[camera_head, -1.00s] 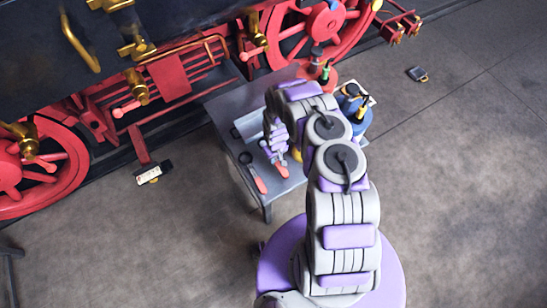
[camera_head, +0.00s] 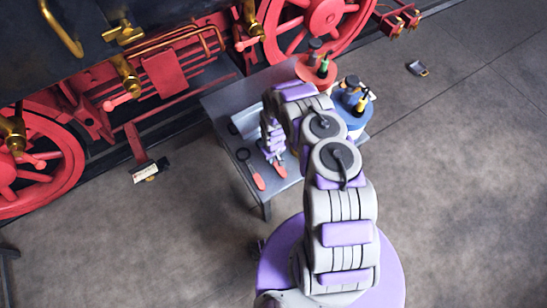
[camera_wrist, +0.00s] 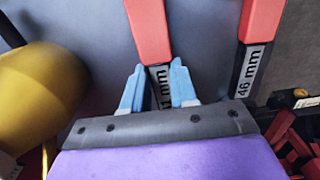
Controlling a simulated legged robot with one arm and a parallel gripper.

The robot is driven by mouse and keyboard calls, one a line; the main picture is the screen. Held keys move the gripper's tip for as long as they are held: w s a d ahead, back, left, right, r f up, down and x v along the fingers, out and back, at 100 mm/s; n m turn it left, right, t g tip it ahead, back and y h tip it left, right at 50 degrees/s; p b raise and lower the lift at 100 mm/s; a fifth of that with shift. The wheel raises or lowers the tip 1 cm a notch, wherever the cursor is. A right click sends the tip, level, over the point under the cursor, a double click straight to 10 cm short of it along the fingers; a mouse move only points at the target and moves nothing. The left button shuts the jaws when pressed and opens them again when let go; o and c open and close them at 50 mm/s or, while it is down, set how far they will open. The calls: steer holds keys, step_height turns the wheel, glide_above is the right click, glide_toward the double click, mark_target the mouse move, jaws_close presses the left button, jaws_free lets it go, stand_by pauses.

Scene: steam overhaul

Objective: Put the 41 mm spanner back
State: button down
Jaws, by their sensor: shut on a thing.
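In the wrist view my gripper (camera_wrist: 160,88) is shut on a spanner with a red handle (camera_wrist: 149,30). Its label (camera_wrist: 160,85) sits between the blue fingers and reads "1 mm", with the first digit hidden. A second red-handled spanner (camera_wrist: 250,60), labelled 46 mm, lies to its right, apart from my fingers. In the head view my gripper (camera_head: 275,157) is low over the grey bench (camera_head: 217,107). The two red handles show near the bench's front edge, the 46 mm one (camera_head: 259,182) on the left. I cannot tell whether the held spanner touches the bench.
A red round tray (camera_head: 302,72) with bottles and a blue round container (camera_head: 350,118) stand at the bench's right side. A rounded yellow thing (camera_wrist: 40,90) is close at left in the wrist view. A red-wheeled locomotive (camera_head: 170,75) stands behind. Floor at right is mostly clear.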

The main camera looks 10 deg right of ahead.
steer(key=shift+a+f, duration=0.2)
steer(key=shift+a, duration=0.1)
steer(key=shift+d+f+b, duration=0.25)
steer(key=shift+b, duration=0.05)
steer(key=c, duration=0.8)
jaws_free()
steer(key=shift+a, duration=0.2)
step_height(320, 180, up, 17)
steer(key=p, duration=0.5)
steer(key=shift+w+r+p, duration=0.15)
steer(key=shift+w+p, duration=0.1)
steer(key=shift+p, duration=0.1)
